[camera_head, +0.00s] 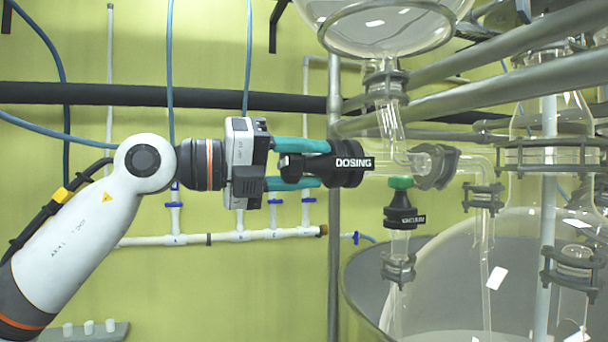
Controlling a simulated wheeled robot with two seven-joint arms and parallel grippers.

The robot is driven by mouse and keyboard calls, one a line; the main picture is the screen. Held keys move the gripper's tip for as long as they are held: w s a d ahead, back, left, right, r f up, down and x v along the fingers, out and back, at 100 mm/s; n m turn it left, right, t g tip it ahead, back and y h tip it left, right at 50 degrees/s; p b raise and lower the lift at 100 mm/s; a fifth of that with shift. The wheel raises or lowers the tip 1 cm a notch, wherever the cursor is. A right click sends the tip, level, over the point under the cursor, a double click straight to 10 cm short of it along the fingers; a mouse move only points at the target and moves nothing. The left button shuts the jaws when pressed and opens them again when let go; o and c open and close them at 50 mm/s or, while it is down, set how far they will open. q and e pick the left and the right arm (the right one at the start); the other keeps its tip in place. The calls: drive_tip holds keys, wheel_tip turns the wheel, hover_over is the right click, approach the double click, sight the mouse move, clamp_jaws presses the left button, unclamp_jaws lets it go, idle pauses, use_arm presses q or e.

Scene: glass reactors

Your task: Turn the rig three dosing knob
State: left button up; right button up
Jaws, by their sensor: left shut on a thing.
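The dosing knob (347,163) is a black round knob with a "DOSING" label, at the middle of the head view. It sits at the left end of a horizontal glass tube below a round glass vessel. My left gripper (310,163) comes in from the left and is level with the knob. Its two teal fingers lie above and below the knob's black handle and are shut on it. The inner contact faces are partly hidden by the handle. My right gripper is not in view.
A black vacuum knob (404,215) with a green top is just below right of the dosing knob. Glass vessels (545,240) and metal rails (500,85) fill the right side. A white pipe with blue valves (240,236) runs along the wall behind my arm.

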use_arm(q)
drive_tip(key=m, duration=0.2)
drive_tip(key=m+b, duration=0.1)
drive_tip(key=m, duration=0.2)
drive_tip(key=shift+f+m, duration=0.2)
drive_tip(key=shift+m, duration=0.1)
drive_tip(key=m, duration=0.5)
drive_tip(key=shift+w, duration=0.1)
drive_tip(key=m, duration=0.5)
drive_tip(key=shift+w+m, duration=0.1)
drive_tip(key=shift+m, duration=0.3)
drive_tip(key=m, duration=0.5)
drive_tip(key=shift+m, duration=0.4)
drive_tip(key=shift+m, duration=0.3)
drive_tip(key=o, duration=1)
drive_tip(key=shift+r, duration=0.15)
drive_tip(key=shift+a, duration=0.2)
